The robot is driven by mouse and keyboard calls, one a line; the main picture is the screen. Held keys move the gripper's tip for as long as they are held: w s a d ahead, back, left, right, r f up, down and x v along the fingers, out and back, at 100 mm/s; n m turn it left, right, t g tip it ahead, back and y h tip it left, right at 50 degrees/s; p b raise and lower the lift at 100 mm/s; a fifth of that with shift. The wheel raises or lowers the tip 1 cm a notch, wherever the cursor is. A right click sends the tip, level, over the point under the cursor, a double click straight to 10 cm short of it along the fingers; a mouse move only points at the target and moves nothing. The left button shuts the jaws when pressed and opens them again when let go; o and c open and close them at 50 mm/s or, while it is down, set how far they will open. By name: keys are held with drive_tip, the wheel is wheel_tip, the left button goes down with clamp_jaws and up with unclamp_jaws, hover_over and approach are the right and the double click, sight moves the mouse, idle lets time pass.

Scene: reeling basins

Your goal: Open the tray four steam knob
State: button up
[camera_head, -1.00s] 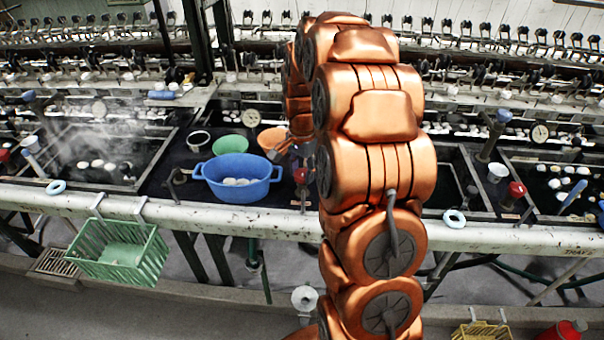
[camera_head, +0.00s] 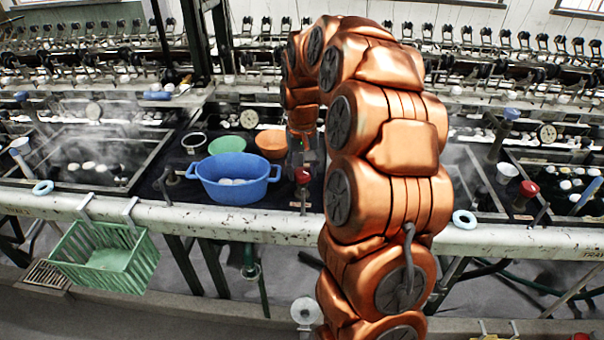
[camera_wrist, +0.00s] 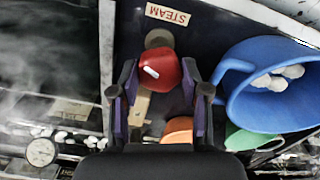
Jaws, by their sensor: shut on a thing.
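A red steam knob (camera_wrist: 168,72) with a white mark sits beside a STEAM label (camera_wrist: 168,14) in the wrist view. My gripper (camera_wrist: 160,98) has its two dark fingers on either side of the knob and is shut on it. In the head view the red knob (camera_head: 302,176) shows just right of the blue basin, with my gripper (camera_head: 303,160) over it from above. Steam hangs over the tray (camera_head: 484,210) right of my arm, which is partly hidden by the arm. I cannot read a tray number at this knob.
A blue basin (camera_head: 236,192) with pale cocoons stands close beside the knob. A green bowl (camera_head: 228,144) and an orange bowl (camera_head: 271,143) are behind it. Another red knob (camera_head: 525,190) is farther right. A green basket (camera_head: 90,262) hangs on the front rail (camera_head: 180,214).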

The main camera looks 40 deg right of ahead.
sight(302, 172)
drive_tip(key=n+b, duration=0.1)
drive_tip(key=n, duration=0.3)
drive_tip(key=shift+n, duration=0.4)
idle(0.4)
drive_tip(key=o, duration=1.1)
drive_tip(key=shift+o, duration=0.2)
drive_tip(key=shift+r, duration=0.1)
wheel_tip(302, 172, up, 12)
